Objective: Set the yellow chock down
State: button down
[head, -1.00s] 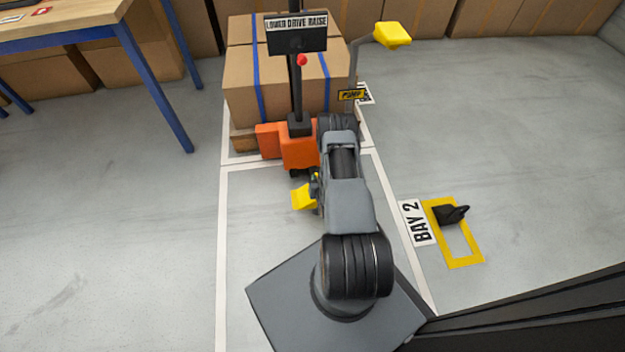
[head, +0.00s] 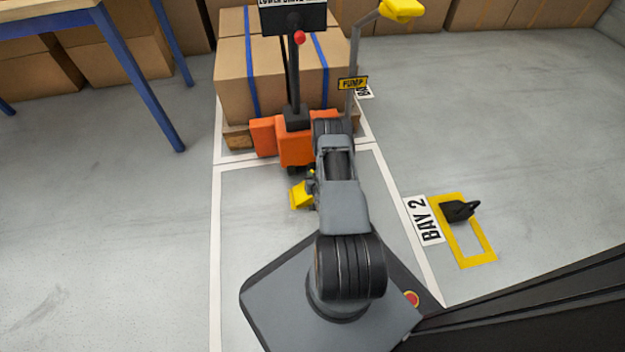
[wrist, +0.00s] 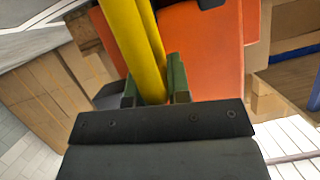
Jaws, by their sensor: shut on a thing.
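The yellow chock (head: 300,195) shows in the head view just left of my arm, in front of the orange pallet truck. It also fills the upper middle of the wrist view (wrist: 146,45), between the two green fingers. My gripper (wrist: 155,93) is shut on it. In the head view my gripper (head: 312,183) is mostly hidden by my arm. The gap between the chock and the floor cannot be judged.
The orange pallet truck (head: 297,148) stands ahead, with boxes (head: 235,85) behind it. A yellow floor frame (head: 480,262) beside the BAY 2 sign (head: 423,220) has a black object (head: 459,210) at its far end. Floor at left is clear.

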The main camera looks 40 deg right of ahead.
jog(key=shift+d+f, duration=0.15)
jog(key=shift+f, duration=0.2)
jog(key=c, duration=1.1)
grip_release()
